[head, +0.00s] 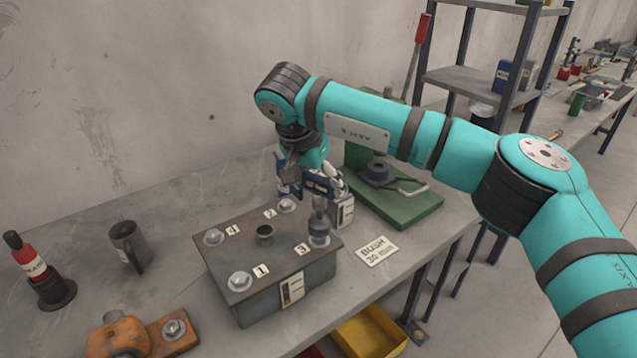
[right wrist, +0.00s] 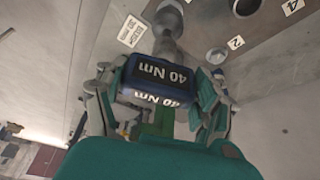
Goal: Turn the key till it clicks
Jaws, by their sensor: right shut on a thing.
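The key is a blue block marked 40 Nm (right wrist: 160,82) with a grey shaft and socket (head: 319,222). My right gripper (head: 322,188) is shut on the blue block, with one finger on each side in the right wrist view (right wrist: 158,95). The socket points down at the bolt by label 3 (head: 302,249) on the grey box (head: 280,265); it looks to be on that bolt, but how deep it sits is hidden. Other bolts show by label 1 (head: 239,281), label 4 (head: 214,237) and label 2 (head: 287,205). My left gripper is out of view.
A round hole (head: 265,233) is in the box top. A card reading BUSH 30 mm (head: 377,251) lies to its right. A green press (head: 405,205) stands behind.

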